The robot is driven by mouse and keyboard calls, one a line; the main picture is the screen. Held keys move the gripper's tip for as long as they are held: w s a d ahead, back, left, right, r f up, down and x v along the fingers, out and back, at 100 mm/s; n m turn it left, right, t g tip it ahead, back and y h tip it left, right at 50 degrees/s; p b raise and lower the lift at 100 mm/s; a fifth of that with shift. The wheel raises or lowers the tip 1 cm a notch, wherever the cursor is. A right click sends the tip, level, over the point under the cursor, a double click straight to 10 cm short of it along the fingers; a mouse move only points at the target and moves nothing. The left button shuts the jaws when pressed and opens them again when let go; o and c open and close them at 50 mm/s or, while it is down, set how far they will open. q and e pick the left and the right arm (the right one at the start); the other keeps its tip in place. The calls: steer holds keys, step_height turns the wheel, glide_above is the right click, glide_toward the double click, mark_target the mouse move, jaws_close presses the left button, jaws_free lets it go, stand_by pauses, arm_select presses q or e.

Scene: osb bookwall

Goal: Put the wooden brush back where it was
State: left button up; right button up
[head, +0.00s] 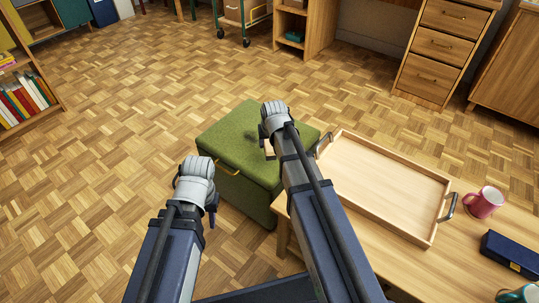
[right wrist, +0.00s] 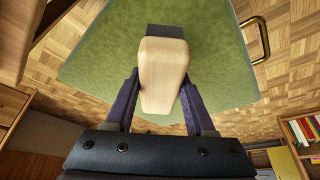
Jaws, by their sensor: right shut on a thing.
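The wooden brush (right wrist: 163,75) is a pale wooden block with a dark part at its far end. In the right wrist view it sits between the two fingers of my right gripper (right wrist: 162,92), which is shut on it. Behind it is the green top of a storage ottoman (right wrist: 105,60). In the head view my right gripper (head: 268,148) is over the ottoman (head: 228,130), and my arm hides most of the brush. I cannot tell whether the brush touches the ottoman. My left gripper (head: 211,215) is lower left, beside the ottoman's front; its fingers are mostly hidden.
A low wooden table (head: 385,262) stands to the right, bearing an empty wooden tray (head: 430,236), a pink mug (head: 484,202), a dark blue case (head: 512,254) and a teal mug (head: 520,294). The ottoman has a brass handle (head: 226,168). Parquet floor is clear to the left.

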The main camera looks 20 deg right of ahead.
step_height(320, 180, down, 4)
steer(key=b, duration=0.3)
steer(key=shift+r+b, duration=0.15)
steer(key=shift+b, duration=0.2)
steer(key=o, duration=1.3)
